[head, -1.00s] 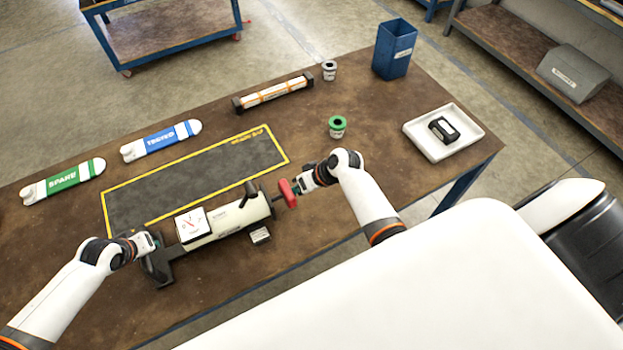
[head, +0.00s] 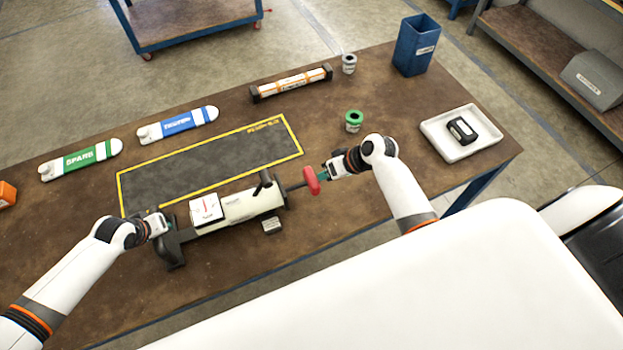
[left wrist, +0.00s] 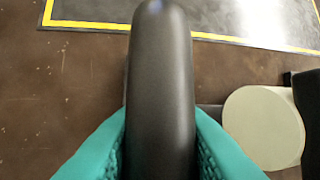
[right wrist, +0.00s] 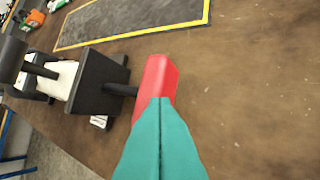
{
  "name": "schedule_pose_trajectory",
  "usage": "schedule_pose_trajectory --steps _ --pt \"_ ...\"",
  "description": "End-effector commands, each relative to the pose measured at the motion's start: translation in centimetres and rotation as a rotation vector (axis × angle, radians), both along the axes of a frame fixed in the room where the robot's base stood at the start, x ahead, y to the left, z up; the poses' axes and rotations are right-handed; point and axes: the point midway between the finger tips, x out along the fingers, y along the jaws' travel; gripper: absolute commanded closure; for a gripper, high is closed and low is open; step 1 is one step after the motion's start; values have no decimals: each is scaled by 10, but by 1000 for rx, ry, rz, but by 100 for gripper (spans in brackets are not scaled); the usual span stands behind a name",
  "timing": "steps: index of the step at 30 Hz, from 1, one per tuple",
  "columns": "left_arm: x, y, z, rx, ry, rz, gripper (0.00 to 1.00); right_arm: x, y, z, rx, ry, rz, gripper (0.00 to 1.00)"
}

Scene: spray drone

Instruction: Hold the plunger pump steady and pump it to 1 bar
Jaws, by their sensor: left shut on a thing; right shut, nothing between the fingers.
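The cream plunger pump (head: 240,206) lies along the table's near side, with a white-faced gauge (head: 206,210) on top. Its needle shows, but I cannot read the value. My left gripper (head: 160,226) is shut on the pump's black end grip, which stands between the teal fingers in the left wrist view (left wrist: 160,90). A dark rod runs from the pump's right end to the red plunger handle (head: 312,181). My right gripper (head: 328,174) is shut and empty. Its teal fingertips meet the near side of the red handle (right wrist: 158,80) in the right wrist view; firm contact is unclear.
A yellow-bordered dark mat (head: 215,165) lies behind the pump. Green (head: 80,160) and blue (head: 178,124) labelled bottles lie behind it at left. A small block (head: 271,226) sits in front of the pump. A green-topped cup (head: 353,121) and white tray (head: 432,145) stand right.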

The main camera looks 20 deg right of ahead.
Motion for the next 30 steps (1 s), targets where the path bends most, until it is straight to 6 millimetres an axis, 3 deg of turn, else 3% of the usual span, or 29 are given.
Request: schedule_pose_trajectory --steps 3,10,30 --pt "0 -1 0 -2 1 0 100 -10 -13 21 -3 -3 -1 100" --pt "0 0 0 1 0 0 100 -22 -26 45 -2 -2 -1 100" --pt "1 2 0 3 0 2 100 -24 -28 50 0 0 -2 100"
